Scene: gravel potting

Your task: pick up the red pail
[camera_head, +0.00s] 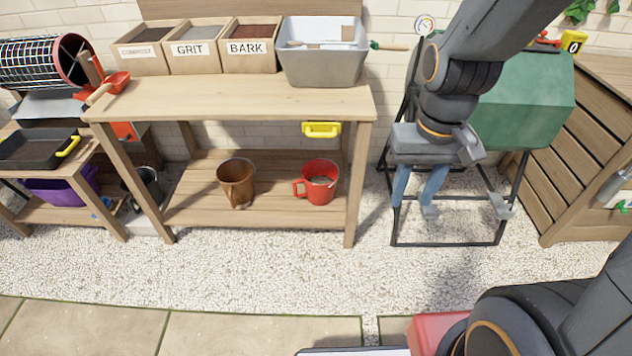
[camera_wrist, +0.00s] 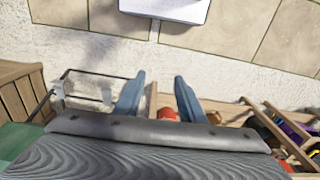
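The red pail (camera_head: 321,188) stands upright on the lower shelf of the wooden bench, near its right end. It has a handle on its left side and something greyish inside. My gripper (camera_head: 415,205) hangs in front of the green drum, to the right of the pail and apart from it. Its two blue fingers are spread with nothing between them. In the wrist view the fingers of my gripper (camera_wrist: 160,78) are also apart. A red thing (camera_wrist: 167,114), seemingly the pail, shows beyond them, partly hidden by the gripper body.
A brown pot (camera_head: 236,182) stands left of the pail on the lower shelf (camera_head: 190,207). A yellow handle (camera_head: 321,130) sits under the bench top (camera_head: 230,97), above the pail. The bench's right front leg (camera_head: 358,185) stands between pail and gripper. Gravel in front is clear.

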